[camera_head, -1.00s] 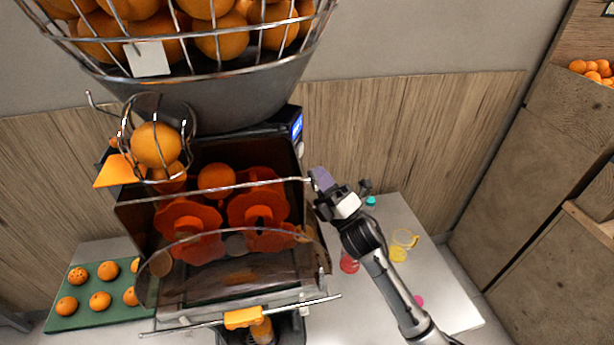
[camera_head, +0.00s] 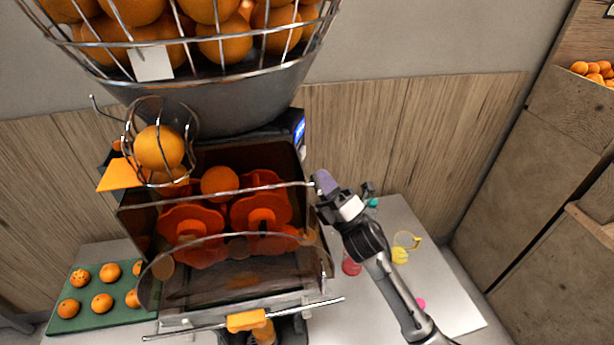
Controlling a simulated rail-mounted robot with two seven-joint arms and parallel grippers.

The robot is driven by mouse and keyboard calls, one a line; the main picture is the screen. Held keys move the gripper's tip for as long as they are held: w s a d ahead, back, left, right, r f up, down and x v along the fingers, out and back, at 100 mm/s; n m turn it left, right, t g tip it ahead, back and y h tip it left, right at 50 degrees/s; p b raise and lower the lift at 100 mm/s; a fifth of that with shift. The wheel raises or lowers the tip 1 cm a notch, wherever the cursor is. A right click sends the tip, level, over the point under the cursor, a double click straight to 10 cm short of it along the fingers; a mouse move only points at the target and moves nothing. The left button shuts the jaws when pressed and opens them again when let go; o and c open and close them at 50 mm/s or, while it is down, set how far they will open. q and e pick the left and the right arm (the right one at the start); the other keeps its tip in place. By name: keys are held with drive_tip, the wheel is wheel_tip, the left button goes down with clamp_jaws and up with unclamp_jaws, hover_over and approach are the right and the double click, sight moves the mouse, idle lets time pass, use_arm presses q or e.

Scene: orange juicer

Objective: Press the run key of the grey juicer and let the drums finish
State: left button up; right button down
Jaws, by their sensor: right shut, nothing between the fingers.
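The grey juicer (camera_head: 222,108) fills the left half of the head view, with oranges heaped in its wire basket on top. Its orange drums (camera_head: 262,214) show behind the clear front cover. An orange (camera_head: 219,181) sits above the drums and another (camera_head: 158,147) is in the wire feed coil. A small lit blue panel (camera_head: 299,128) is on the juicer's right side; I cannot make out the run key. My right gripper (camera_head: 324,183) is shut and empty, its purple fingertips beside the juicer's right edge, below the panel. Whether it touches is unclear. My left gripper is not in view.
A green board (camera_head: 88,312) with several oranges lies left of the juicer. A red cup (camera_head: 351,264) and a yellow cup (camera_head: 402,252) stand on the table (camera_head: 446,297) to the right. Wooden crates (camera_head: 540,150) stand far right.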

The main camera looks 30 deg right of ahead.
drive_tip(key=shift+a+f, duration=0.3)
drive_tip(key=shift+a, duration=0.1)
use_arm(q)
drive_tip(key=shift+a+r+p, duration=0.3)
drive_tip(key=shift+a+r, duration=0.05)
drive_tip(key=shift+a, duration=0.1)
use_arm(e)
drive_tip(key=s+d, duration=0.1)
drive_tip(key=s, duration=0.1)
drive_tip(key=s+d, duration=0.1)
drive_tip(key=s, duration=0.1)
drive_tip(key=shift+d+r, duration=0.1)
drive_tip(key=shift+d, duration=0.3)
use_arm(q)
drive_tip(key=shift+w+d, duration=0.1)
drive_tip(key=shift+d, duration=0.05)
use_arm(e)
drive_tip(key=shift+w, duration=0.1)
drive_tip(key=shift+d, duration=0.15)
